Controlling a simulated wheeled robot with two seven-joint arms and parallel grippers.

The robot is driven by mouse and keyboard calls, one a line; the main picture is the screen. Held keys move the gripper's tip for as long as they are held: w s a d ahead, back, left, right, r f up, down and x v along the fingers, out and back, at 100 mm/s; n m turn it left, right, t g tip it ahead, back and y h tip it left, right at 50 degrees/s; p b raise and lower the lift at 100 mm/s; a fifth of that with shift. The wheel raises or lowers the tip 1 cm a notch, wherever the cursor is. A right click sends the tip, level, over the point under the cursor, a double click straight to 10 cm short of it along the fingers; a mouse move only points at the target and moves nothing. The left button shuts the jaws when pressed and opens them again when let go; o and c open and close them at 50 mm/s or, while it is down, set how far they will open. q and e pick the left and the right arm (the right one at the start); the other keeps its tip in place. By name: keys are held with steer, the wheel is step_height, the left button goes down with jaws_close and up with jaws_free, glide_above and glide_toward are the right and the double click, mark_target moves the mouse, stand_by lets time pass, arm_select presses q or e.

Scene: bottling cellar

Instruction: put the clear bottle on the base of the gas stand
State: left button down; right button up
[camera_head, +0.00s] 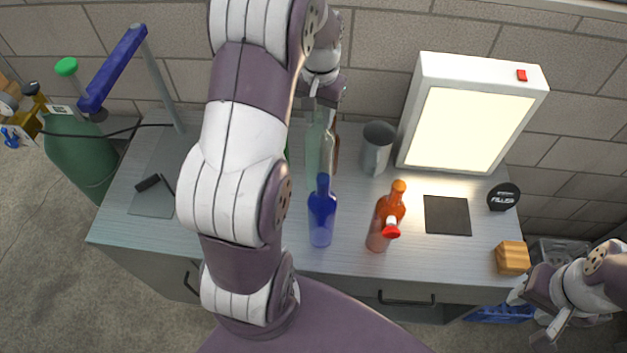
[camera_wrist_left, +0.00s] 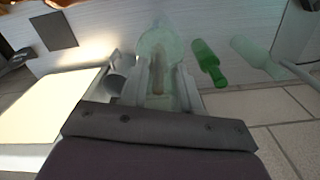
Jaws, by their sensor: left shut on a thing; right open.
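The clear bottle (camera_head: 314,150), a pale green-tinted glass, stands upright behind the blue bottle. My left gripper (camera_head: 322,104) is shut on its upper part from above. In the left wrist view the clear bottle (camera_wrist_left: 158,48) lies between the two fingers. I cannot tell whether its bottom touches the table. The gas stand is at the left, with a grey post (camera_head: 163,85), a blue top arm (camera_head: 113,68) and a flat grey base (camera_head: 150,205). A small black piece (camera_head: 148,183) lies on the base. My right gripper (camera_head: 535,312) is open and empty at the lower right.
A green bottle (camera_wrist_left: 208,62) and another pale bottle (camera_wrist_left: 254,55) stand toward the gas stand. My arm mostly hides them in the head view. A blue bottle (camera_head: 321,215), orange bottle (camera_head: 385,215), mug (camera_head: 377,147) and light box (camera_head: 407,150) are nearby.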

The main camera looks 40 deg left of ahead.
mark_target(319, 144)
arm_select(q)
step_height(319, 144, down, 9)
steer(key=p, duration=0.3)
steer(key=shift+f, duration=0.4)
steer(key=c, duration=0.8)
jaws_free()
